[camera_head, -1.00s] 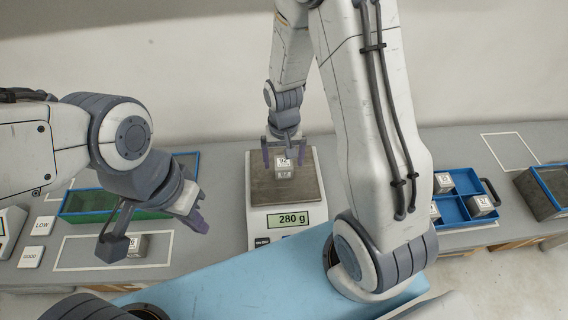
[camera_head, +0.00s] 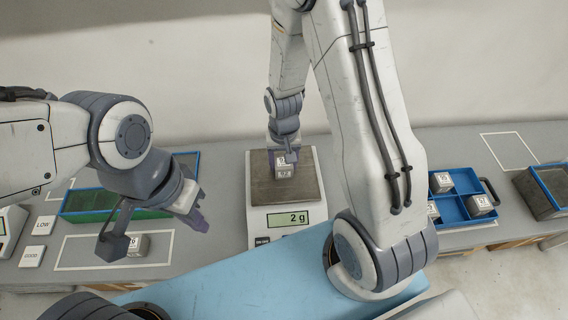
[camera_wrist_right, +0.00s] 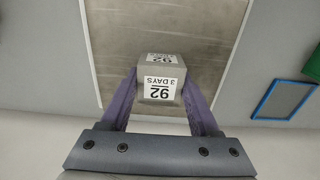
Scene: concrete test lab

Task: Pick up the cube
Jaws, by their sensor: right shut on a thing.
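A grey cube (camera_head: 284,171) with white labels is over the plate of the scale (camera_head: 309,205). My right gripper (camera_head: 283,158) is shut on it from above. In the right wrist view the cube (camera_wrist_right: 161,78) sits between the two purple fingers of the right gripper (camera_wrist_right: 160,100), and its label reads 92, 3 DAYS. The scale display (camera_head: 288,218) reads 2 g. I cannot tell how far the cube is from the plate. My left gripper (camera_head: 152,232) is open at the left, above another labelled cube (camera_head: 136,245), with nothing seen between its fingers.
A blue tray (camera_head: 452,206) with several cubes stands right of my right arm. Another dark bin (camera_head: 545,190) is at the far right. A green bin (camera_head: 90,203) and LOW and GOOD cards (camera_head: 42,226) are at the left. A white outlined area (camera_head: 505,150) at the back right is empty.

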